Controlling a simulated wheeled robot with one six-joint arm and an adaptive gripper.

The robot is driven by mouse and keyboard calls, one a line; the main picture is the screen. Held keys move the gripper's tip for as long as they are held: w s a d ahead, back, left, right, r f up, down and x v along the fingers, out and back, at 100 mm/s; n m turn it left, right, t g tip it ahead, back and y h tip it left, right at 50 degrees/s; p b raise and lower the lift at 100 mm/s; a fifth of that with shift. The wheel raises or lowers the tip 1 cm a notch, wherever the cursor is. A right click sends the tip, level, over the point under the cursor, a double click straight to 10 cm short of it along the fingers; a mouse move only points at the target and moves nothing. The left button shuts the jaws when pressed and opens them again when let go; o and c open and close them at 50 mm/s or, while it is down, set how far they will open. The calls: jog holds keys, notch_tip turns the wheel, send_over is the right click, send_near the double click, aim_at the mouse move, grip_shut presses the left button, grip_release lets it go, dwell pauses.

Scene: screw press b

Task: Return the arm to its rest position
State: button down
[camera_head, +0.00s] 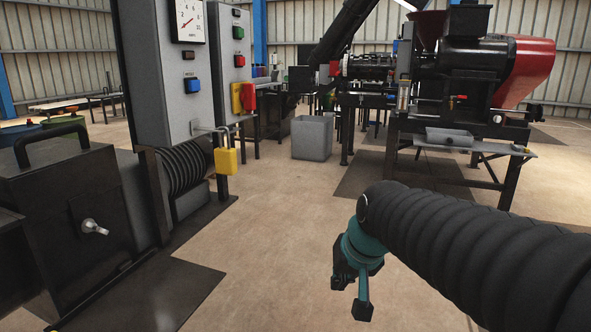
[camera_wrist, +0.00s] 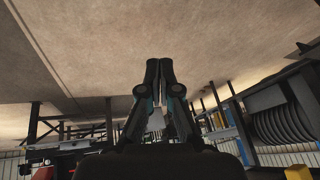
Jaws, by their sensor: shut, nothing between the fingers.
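My arm, in a dark ribbed sleeve, reaches in from the right edge of the head view. My gripper (camera_head: 363,300) hangs at its end over open floor, pointing downward. In the wrist view my gripper (camera_wrist: 159,68) shows its two fingers side by side, closed together and empty. Nothing touches it. The wrist view is upside down, with the floor at the top.
A grey control cabinet (camera_head: 148,75) with a gauge, buttons and a yellow padlock (camera_head: 226,160) stands at left beside a dark metal box (camera_head: 65,200). The screw press (camera_head: 470,65) on its stand is behind at right. A grey bin (camera_head: 312,138) stands between; the floor (camera_head: 270,260) is clear.

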jog(key=s+d+f+h, duration=0.1)
jog(key=s+d+f, duration=0.1)
jog(key=s, duration=0.6)
jog(key=s+d+f+h, duration=0.1)
jog(key=s+d+f, duration=0.1)
jog(key=s+d, duration=0.3)
jog(key=s, duration=0.3)
jog(key=shift+f, duration=0.3)
jog(key=shift+s+d, duration=0.1)
jog(key=shift+d, duration=0.05)
